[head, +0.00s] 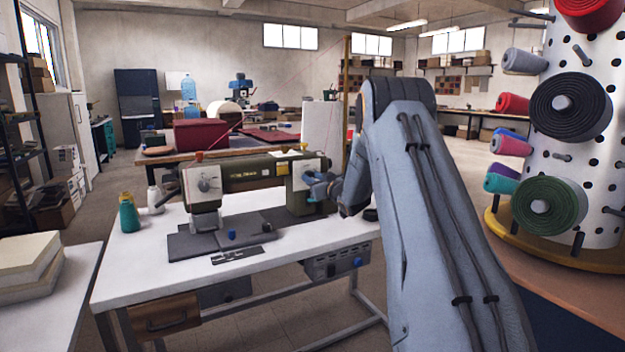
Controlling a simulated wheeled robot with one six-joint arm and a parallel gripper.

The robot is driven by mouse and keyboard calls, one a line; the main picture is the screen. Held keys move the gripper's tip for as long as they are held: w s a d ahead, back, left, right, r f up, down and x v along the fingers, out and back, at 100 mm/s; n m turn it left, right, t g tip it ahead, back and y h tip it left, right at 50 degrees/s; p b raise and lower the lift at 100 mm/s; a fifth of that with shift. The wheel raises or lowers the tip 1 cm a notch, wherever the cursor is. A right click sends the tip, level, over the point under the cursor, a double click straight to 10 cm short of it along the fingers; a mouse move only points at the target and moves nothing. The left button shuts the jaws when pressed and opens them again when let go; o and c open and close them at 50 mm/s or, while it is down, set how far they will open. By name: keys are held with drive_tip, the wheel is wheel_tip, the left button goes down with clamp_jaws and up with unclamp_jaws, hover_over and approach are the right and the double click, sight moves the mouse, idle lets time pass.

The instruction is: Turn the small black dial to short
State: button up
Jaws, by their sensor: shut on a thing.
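An olive-green sewing machine (252,177) stands on a white table (150,262). My gripper (314,188) reaches in from the right and is shut at the white panel (309,166) on the machine's right pillar. The small black dial is hidden behind the fingers, which close on it there. Its setting and any markings cannot be read from here. A larger grey dial (205,185) sits on the pale plate at the machine's left end, apart from my gripper.
A teal thread cone (128,216) and a white cone (155,199) stand left of the machine. A rack of fabric rolls (580,120) stands at right. My arm blocks the view right of the machine.

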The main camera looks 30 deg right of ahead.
drive_tip(key=shift+n, duration=0.3)
drive_tip(key=shift+o, duration=0.2)
drive_tip(key=n+b, duration=0.5)
drive_tip(key=n, duration=0.1)
drive_tip(key=shift+f+n, duration=0.15)
drive_tip(key=shift+n, duration=0.15)
drive_tip(key=n+b, duration=0.5)
drive_tip(key=n, duration=0.1)
drive_tip(key=shift+a+f, duration=0.1)
drive_tip(key=n+b, duration=0.5)
drive_tip(key=b, duration=0.1)
drive_tip(key=shift+f+n, duration=0.1)
drive_tip(key=shift+n, duration=0.2)
drive_tip(key=n+b, duration=0.4)
drive_tip(key=b, duration=0.1)
drive_tip(key=shift+n+b, duration=0.35)
drive_tip(key=shift+n, duration=0.05)
drive_tip(key=o, duration=1)
drive_tip(key=shift+o, duration=0.2)
